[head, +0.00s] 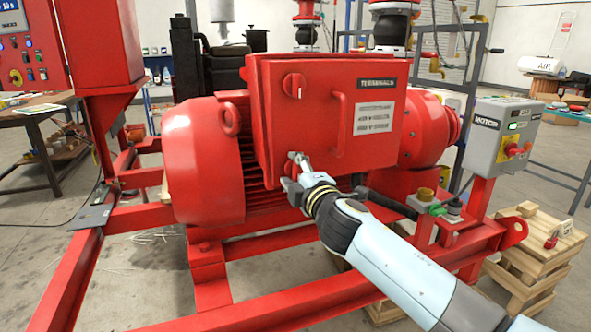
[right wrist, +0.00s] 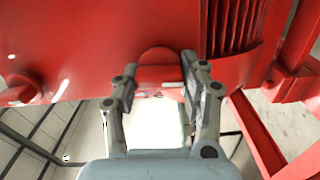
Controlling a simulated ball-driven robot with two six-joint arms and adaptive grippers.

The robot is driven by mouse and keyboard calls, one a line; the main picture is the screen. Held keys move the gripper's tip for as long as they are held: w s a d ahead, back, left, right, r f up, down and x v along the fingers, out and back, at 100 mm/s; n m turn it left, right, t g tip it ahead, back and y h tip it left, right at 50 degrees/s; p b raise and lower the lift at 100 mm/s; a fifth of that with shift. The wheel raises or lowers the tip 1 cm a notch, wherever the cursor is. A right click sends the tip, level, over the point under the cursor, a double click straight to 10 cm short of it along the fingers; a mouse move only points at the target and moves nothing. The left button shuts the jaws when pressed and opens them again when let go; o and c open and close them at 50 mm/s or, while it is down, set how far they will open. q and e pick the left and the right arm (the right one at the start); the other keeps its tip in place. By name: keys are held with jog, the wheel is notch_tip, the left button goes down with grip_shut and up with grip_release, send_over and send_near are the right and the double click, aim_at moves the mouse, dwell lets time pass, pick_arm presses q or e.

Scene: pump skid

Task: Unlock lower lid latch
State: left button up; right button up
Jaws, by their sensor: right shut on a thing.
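The red terminal box (head: 277,132) on the motor has a lid (head: 365,90) with a handle and a label. The upper lid latch (head: 294,85) is a round red knob near the lid's upper left. My right gripper (head: 298,160) is at the box's lower left corner and largely hides the lower latch in the head view. In the right wrist view, the red, rounded lower latch (right wrist: 159,57) sits between the fingertips of my right gripper (right wrist: 160,82), which is shut on it. Its exact turn angle is unclear. My left gripper is not in view.
The red motor body (head: 205,160) lies behind and below the box. A grey motor control box (head: 502,135) stands at the right above wooden pallets (head: 535,250). The red skid frame (head: 75,285) runs below. A red control panel (head: 28,55) is at the left.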

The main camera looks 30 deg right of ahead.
jog(key=shift+f+n, duration=0.1)
jog(key=shift+n, duration=0.5)
jog(key=o, duration=1.2)
jog(key=shift+s, duration=0.1)
jog(key=v, duration=1.2)
